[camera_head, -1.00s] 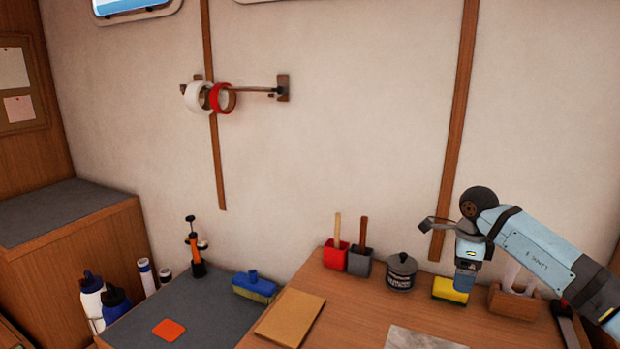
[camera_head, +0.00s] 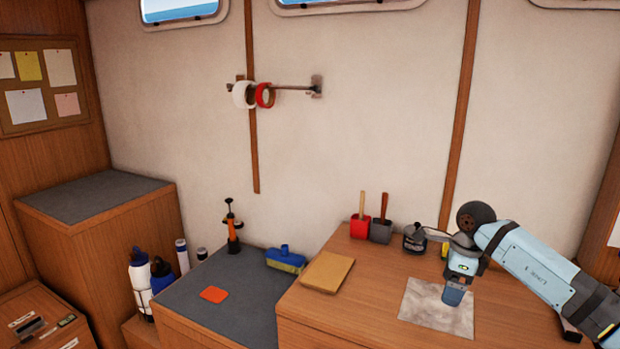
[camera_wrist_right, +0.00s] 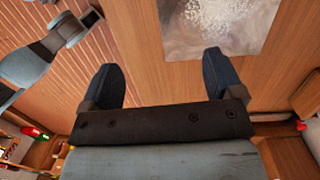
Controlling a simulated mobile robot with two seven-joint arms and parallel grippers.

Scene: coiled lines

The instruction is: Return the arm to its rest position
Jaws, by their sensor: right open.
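My right arm (camera_head: 540,273) comes in from the right in the head view. Its gripper (camera_head: 455,295) points down over the wooden worktop (camera_head: 370,315), above the grey mottled sheet (camera_head: 420,309). In the right wrist view the two dark fingers (camera_wrist_right: 166,82) stand wide apart with nothing between them. The mottled sheet also shows beyond the fingers in the wrist view (camera_wrist_right: 220,25). My left gripper is not seen in the head view.
A tan board (camera_head: 327,272), a red holder (camera_head: 360,227), a grey holder (camera_head: 381,231) and a dark pot (camera_head: 415,240) are on the worktop. Tape rolls hang on a wall rod (camera_head: 295,88).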

